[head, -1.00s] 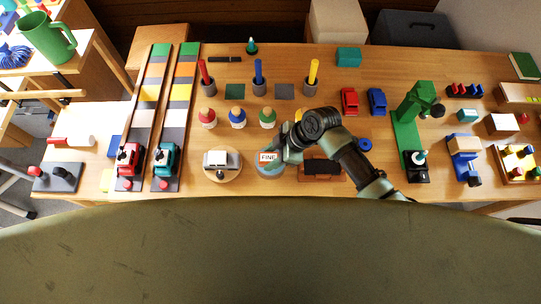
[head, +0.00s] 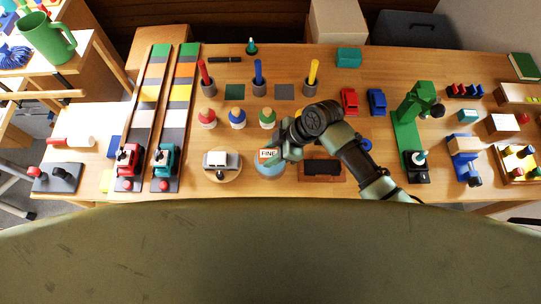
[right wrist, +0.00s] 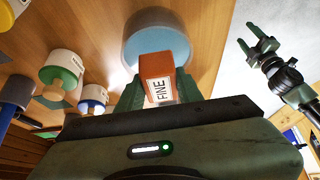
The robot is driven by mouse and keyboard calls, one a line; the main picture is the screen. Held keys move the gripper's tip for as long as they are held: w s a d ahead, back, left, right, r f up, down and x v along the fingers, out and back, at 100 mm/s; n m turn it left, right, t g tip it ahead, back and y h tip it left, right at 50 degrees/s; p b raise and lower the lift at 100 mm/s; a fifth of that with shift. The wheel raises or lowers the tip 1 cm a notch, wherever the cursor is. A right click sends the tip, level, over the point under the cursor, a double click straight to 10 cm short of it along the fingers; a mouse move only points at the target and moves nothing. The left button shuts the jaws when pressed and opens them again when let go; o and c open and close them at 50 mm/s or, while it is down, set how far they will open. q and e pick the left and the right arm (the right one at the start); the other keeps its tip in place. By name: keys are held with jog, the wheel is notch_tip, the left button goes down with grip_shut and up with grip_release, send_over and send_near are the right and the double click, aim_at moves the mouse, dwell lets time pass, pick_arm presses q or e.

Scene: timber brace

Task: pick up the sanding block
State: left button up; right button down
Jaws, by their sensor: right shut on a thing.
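The sanding block (head: 268,155) is an orange-brown block with a white label reading FINE. My right gripper (head: 277,153) is shut on it, over a round blue-grey dish (head: 267,171) at the table's front middle. In the right wrist view the block (right wrist: 165,72) sits between the two green fingers, in front of the dish (right wrist: 160,25). I cannot tell how far it is above the dish. My left gripper (right wrist: 254,38) shows only in the right wrist view, with its fingers apart and empty.
A toy vehicle on a round wooden board (head: 221,162) stands left of the dish. A brown tray with a dark pad (head: 322,168) is to the right. Several coloured-top pegs (head: 238,118) stand behind. A green stand (head: 408,130) is farther right.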

aim_at(271, 154)
notch_tip(271, 154, up, 17)
jog(key=b, duration=0.2)
jog(key=shift+r, duration=0.15)
jog(key=c, duration=1.8)
grip_release()
jog(key=shift+c, duration=0.2)
jog(key=c, duration=0.3)
